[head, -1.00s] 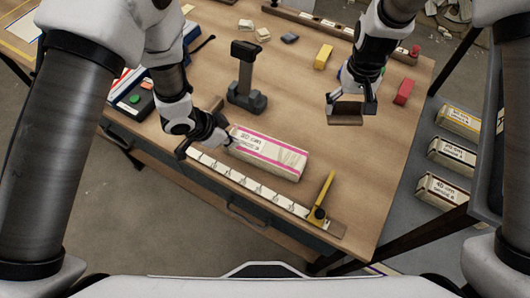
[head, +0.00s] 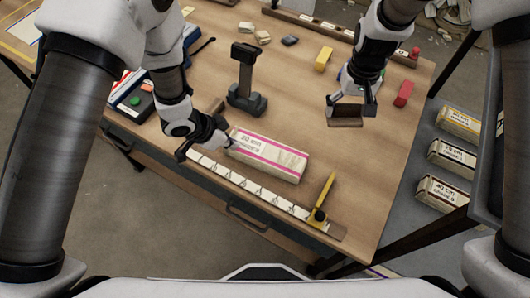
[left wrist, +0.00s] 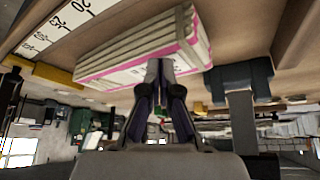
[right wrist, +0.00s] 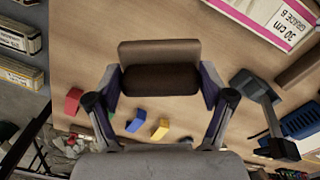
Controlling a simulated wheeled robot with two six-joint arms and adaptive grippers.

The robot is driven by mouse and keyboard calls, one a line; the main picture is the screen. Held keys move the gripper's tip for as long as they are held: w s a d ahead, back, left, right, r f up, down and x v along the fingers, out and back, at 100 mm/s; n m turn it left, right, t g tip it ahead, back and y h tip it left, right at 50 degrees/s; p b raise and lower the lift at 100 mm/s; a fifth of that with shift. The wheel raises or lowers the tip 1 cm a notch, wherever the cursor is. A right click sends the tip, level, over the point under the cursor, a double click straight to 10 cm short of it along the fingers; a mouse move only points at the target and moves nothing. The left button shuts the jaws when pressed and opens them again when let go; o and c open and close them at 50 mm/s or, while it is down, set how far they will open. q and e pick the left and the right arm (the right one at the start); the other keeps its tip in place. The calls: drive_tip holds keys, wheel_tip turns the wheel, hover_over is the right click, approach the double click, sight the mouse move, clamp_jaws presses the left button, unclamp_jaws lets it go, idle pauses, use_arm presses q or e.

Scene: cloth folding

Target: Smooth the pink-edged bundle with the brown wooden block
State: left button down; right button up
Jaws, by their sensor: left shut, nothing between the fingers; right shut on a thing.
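The pink-edged bundle (head: 268,157) is a long whitish block of layers with a pink stripe and a printed label, lying flat on the table behind the ruler. My left gripper (head: 230,143) is shut and empty at the bundle's left end; in the left wrist view its fingertips (left wrist: 160,68) overlap the bundle (left wrist: 135,50), and I cannot tell if they touch. My right gripper (head: 350,100) is shut on the brown wooden block (head: 345,122), held apart from the bundle, to its upper right. The right wrist view shows the block (right wrist: 160,52) between the fingers.
A ruler strip (head: 250,185) with a yellow stop (head: 322,198) runs along the front edge. A dark stand (head: 246,85) is behind the bundle. Yellow (head: 323,58) and red (head: 404,93) blocks lie at the back right. Table right of the bundle is clear.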

use_arm(q)
drive_tip(key=shift+f+b, duration=0.45)
drive_tip(key=shift+f, duration=0.2)
use_arm(e)
drive_tip(key=shift+f, duration=0.4)
wheel_tip(320, 180, up, 6)
drive_tip(key=p, duration=0.6)
drive_tip(key=shift+r, duration=0.2)
use_arm(q)
wheel_tip(320, 180, up, 6)
use_arm(e)
drive_tip(key=shift+f, duration=0.1)
use_arm(q)
drive_tip(key=shift+r, duration=0.1)
drive_tip(key=v, duration=1.2)
use_arm(e)
drive_tip(key=shift+f, duration=0.1)
